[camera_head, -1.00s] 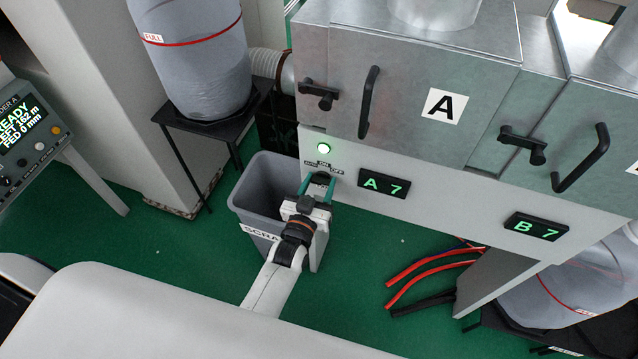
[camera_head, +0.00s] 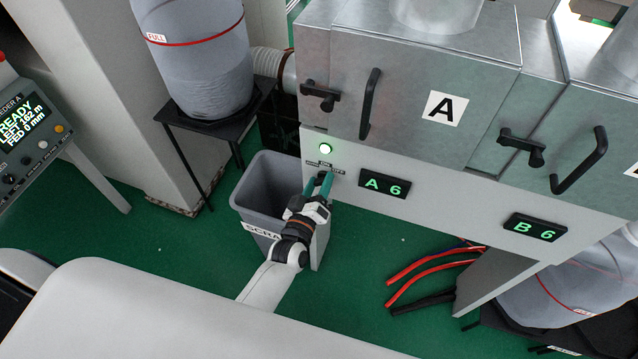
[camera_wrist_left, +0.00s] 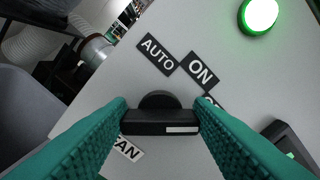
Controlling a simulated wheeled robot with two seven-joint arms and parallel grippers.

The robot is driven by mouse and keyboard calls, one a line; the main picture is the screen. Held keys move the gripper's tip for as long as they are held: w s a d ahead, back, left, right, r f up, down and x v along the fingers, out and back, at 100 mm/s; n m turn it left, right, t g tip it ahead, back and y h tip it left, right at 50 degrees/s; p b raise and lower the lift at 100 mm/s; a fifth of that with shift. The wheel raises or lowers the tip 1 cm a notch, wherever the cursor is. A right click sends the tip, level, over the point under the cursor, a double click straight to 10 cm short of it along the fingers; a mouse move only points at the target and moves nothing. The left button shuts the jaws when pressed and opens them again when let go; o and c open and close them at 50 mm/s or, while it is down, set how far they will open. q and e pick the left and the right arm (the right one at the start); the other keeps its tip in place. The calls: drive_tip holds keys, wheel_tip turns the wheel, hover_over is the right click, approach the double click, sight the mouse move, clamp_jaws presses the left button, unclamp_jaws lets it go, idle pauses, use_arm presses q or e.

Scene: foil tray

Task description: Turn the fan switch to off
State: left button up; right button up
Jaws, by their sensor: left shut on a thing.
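The fan switch is a black knob (camera_wrist_left: 160,108) with a bar and a white mark at the bar's right end in the left wrist view. My left gripper (camera_head: 320,182) is shut on this bar, one green finger at each end; its fingers also show in the wrist view (camera_wrist_left: 162,125). The AUTO label (camera_wrist_left: 156,54) and ON label (camera_wrist_left: 201,70) lie above the knob. The OFF label (camera_wrist_left: 211,101) is mostly hidden by the right finger, close to the white-marked end. The FAN label (camera_wrist_left: 127,149) is partly hidden below. My right gripper is not in view.
A green lamp (camera_head: 325,148) glows above the switch. A grey scrap bin (camera_head: 262,190) stands just left of my wrist, below the panel. Displays read A 6 (camera_head: 385,184) and B 6 (camera_head: 535,227). Door handles (camera_head: 369,104) stick out above.

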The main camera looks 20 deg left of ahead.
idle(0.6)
use_arm(q)
drive_tip(key=o, duration=1)
drive_tip(key=s+b, duration=0.1)
drive_tip(key=s, duration=1.1)
drive_tip(key=shift+a, duration=0.2)
